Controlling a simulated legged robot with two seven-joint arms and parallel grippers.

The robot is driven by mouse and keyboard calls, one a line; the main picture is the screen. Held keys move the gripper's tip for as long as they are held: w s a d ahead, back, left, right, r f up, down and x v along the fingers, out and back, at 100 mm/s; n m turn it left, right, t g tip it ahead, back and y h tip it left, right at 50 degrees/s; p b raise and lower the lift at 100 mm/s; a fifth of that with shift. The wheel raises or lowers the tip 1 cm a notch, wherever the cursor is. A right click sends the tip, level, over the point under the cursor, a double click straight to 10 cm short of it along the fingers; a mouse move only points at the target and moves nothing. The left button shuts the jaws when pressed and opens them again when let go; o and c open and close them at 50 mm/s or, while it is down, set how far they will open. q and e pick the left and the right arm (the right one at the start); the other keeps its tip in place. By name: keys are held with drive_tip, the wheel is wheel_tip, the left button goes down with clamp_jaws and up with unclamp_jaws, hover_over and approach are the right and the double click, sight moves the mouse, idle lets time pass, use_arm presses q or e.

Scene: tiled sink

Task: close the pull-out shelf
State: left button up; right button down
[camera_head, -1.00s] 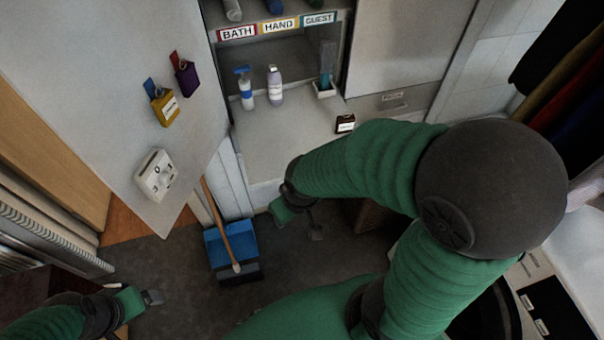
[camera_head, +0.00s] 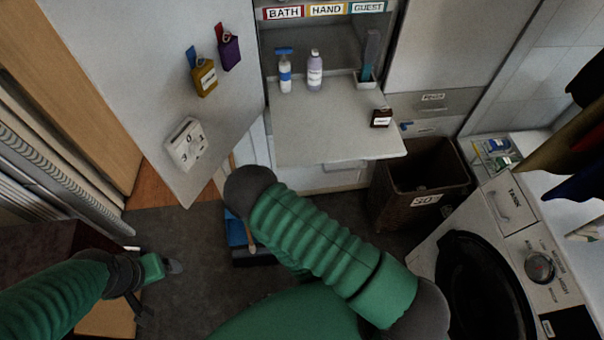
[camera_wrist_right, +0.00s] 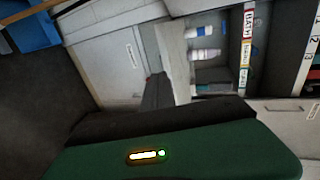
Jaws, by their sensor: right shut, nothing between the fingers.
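The pull-out shelf (camera_head: 330,140) is a pale flat board sticking out of the cabinet below the labelled cubbies. It also shows in the right wrist view (camera_wrist_right: 174,45). A blue-and-white pump bottle (camera_head: 285,75), a lilac bottle (camera_head: 314,72) and a small dark labelled box (camera_head: 381,117) stand on it. My right gripper (camera_wrist_right: 155,85) is shut and empty, its dark fingers near the shelf's edge in the wrist view; I cannot tell whether they touch. In the head view my forearm hides it. My left gripper (camera_head: 160,272) hangs low at left, away from the shelf; its jaw opening is unclear.
The open cabinet door (camera_head: 150,80) with hanging tags and a dial stands left of the shelf. A brown bin (camera_head: 425,180) stands right of it. A blue dustpan (camera_head: 238,228) is on the floor, partly behind my right arm. A washer (camera_head: 490,280) fills the lower right.

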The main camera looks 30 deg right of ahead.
drive_tip(key=b, duration=0.2)
approach(301, 166)
wheel_tip(301, 166, down, 2)
drive_tip(key=w, duration=0.1)
use_arm(q)
drive_tip(key=shift+x, duration=0.9)
use_arm(e)
drive_tip(key=w, duration=0.1)
drive_tip(key=w+d, duration=0.1)
drive_tip(key=w, duration=0.3)
drive_tip(key=shift+d+f, duration=0.2)
drive_tip(key=shift+d, duration=0.15)
use_arm(q)
drive_tip(key=shift+s, duration=0.1)
use_arm(e)
drive_tip(key=shift+w, duration=0.1)
